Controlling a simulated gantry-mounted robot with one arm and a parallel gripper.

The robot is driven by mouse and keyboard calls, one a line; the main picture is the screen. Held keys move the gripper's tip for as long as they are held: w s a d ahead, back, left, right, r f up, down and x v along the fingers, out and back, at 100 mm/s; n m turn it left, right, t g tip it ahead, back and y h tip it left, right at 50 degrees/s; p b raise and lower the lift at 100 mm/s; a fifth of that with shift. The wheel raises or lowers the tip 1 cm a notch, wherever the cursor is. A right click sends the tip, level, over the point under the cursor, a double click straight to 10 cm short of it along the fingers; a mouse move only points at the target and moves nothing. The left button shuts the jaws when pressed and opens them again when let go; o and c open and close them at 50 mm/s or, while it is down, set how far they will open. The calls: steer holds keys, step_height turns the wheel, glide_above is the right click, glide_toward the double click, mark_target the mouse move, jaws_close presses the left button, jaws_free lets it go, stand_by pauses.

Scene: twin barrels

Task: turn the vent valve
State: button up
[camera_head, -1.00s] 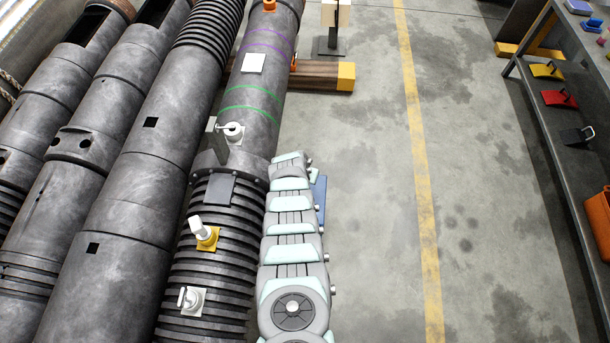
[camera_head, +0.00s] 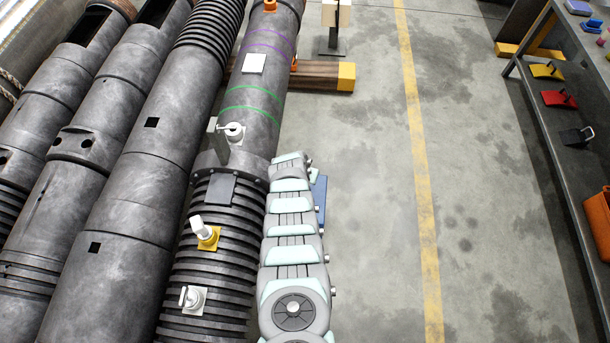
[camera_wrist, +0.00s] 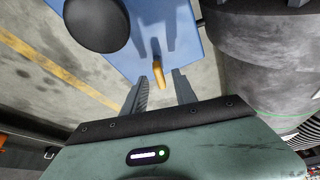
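In the wrist view a yellow-orange handle (camera_wrist: 158,74) stands out from a blue panel (camera_wrist: 195,42). I cannot tell for sure whether this handle is the vent valve. My gripper (camera_wrist: 160,78) is open, with its two dark fingers apart on either side of the handle's near end; I see no contact. A black round knob (camera_wrist: 97,24) is at the upper left, in front of the panel. In the head view the blue panel (camera_head: 320,190) shows only as a strip beside the barrel, and my arm hides the gripper and the handle.
The dark barrel (camera_head: 247,110) carries a white fitting (camera_head: 234,131), a yellow-based fitting (camera_head: 207,236) and a white-based fitting (camera_head: 192,299). More barrels lie left. A timber block (camera_head: 320,76) crosses behind. The floor right of my arm is clear up to a bench (camera_head: 570,140).

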steer(key=p+v, duration=0.9)
steer(key=v, duration=0.1)
steer(key=shift+r, duration=0.2)
